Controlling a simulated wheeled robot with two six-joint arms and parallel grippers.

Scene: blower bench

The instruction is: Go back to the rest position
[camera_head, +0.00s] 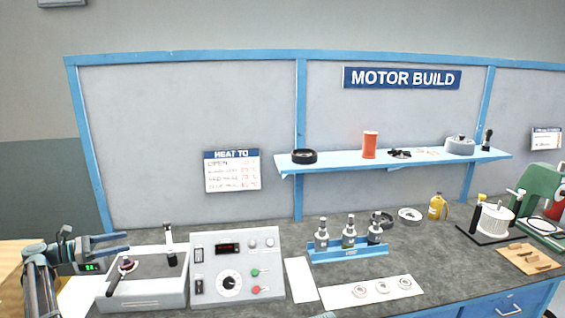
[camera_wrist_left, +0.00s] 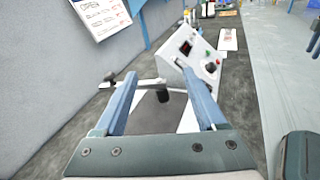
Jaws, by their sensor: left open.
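My left gripper (camera_head: 127,243) is at the left in the head view, with its two blue fingers apart and nothing between them. It is held at the left end of the bench, just left of and above a grey box-shaped device (camera_head: 145,285) with a small knob and an upright post. In the left wrist view the open fingers (camera_wrist_left: 160,72) point along the bench, with the device's top and dark post showing between them.
A control box (camera_head: 237,265) with a dial and display stands right of the device. A blue shelf (camera_head: 335,163) is on the wall.

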